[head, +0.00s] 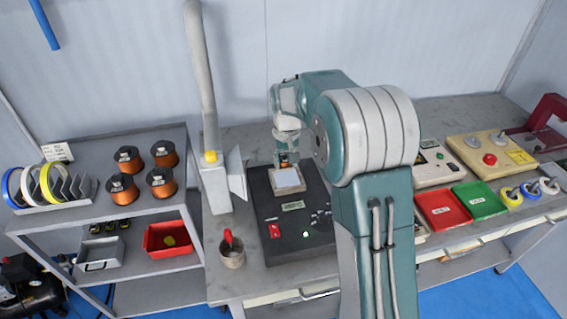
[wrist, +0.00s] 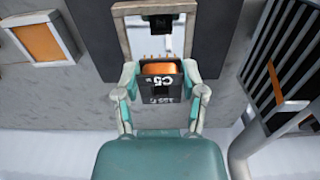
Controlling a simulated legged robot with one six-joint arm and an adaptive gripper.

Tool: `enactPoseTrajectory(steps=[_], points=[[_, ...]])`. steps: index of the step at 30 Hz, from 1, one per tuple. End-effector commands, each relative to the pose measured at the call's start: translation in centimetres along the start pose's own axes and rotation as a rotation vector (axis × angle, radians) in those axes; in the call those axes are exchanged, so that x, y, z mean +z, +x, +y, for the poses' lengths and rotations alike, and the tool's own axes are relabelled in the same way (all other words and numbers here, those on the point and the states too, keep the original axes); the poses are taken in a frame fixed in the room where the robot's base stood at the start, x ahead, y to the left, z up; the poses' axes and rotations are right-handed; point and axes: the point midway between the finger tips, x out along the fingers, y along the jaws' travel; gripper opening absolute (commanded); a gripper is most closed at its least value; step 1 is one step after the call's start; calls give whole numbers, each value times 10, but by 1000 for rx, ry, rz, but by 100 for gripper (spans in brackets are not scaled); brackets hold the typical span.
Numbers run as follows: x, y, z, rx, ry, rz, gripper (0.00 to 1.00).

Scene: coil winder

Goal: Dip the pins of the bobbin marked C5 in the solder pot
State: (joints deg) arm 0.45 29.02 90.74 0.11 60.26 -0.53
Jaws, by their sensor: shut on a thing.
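My gripper (wrist: 158,95) is shut on the bobbin marked C5 (wrist: 165,90), a dark block with an orange winding and white lettering. A row of small pins shows along its far edge in the wrist view, pointing at the pale, silver-rimmed opening of the solder pot (wrist: 131,45). In the head view the solder pot (head: 268,205) is a black box with a silver square bath, and my gripper (head: 287,158) hangs above the back of that bath. The bobbin is small and partly hidden there. I cannot tell whether the pins touch the solder.
A grey fume arm (head: 203,90) stands close to the pot's left. A cup with a red-handled tool (head: 231,252) is at front left. Copper spools (head: 123,188) stand on the left shelf. Red (head: 443,209) and green (head: 479,199) trays lie to the right.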

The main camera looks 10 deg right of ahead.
Motion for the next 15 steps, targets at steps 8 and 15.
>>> enactPoseTrajectory(steps=[8, 15], points=[[0, 12, -2, 3, 2, -1, 6], [0, 34, -5, 5, 1, -2, 6]])
